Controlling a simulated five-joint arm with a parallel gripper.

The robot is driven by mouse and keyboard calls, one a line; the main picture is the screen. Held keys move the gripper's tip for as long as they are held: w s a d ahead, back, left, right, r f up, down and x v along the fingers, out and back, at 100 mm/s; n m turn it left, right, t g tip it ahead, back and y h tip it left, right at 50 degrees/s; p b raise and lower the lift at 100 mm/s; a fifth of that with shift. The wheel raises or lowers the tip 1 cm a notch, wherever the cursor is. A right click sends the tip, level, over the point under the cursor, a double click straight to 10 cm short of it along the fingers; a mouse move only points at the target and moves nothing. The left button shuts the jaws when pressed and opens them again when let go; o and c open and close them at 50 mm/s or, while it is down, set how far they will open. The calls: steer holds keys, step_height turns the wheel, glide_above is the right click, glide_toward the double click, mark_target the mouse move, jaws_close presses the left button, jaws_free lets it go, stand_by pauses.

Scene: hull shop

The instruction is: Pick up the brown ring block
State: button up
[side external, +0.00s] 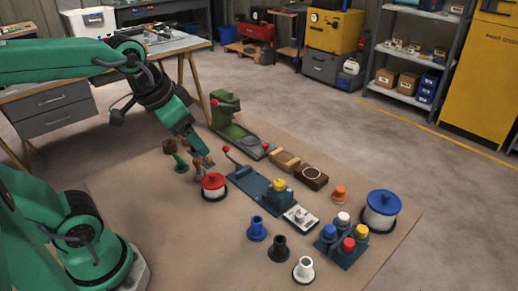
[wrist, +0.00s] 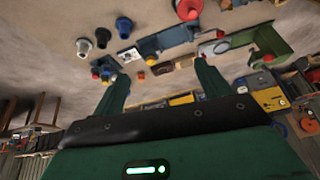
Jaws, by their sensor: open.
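The brown ring block (side external: 312,177) is a dark brown block with a pale ring on its top. It lies on the brown work mat, to the right of a lighter tan block (side external: 285,160). In the wrist view a small brown shape (wrist: 162,69), probably this block, shows between the fingers, far beyond them. My gripper (side external: 205,163) is open and empty, above the mat to the left of the block and well apart from it. Its two fingers (wrist: 160,67) stand wide apart in the wrist view.
A red-topped spool (side external: 213,186) stands close to my gripper. A blue lever press (side external: 262,188) and a green machine (side external: 238,130) flank the blocks. An orange piece (side external: 339,194) and a big blue-topped drum (side external: 382,210) stand to the right. The mat's front left is clear.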

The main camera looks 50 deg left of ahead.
steer(key=w+d+r+m+g, duration=0.15)
steer(key=w+m, duration=0.25)
steer(key=w, duration=0.6)
steer(key=m+g, duration=0.4)
steer(key=m, duration=0.8)
glide_above(313, 173)
steer(key=f, duration=1.9)
steer(key=shift+s+f, duration=0.1)
steer(key=shift+s, duration=0.1)
steer(key=shift+w+f, duration=0.1)
steer(key=shift+f, duration=0.25)
steer(key=shift+f, duration=0.1)
steer(key=shift+f, duration=1.2)
steer(key=shift+f, duration=0.1)
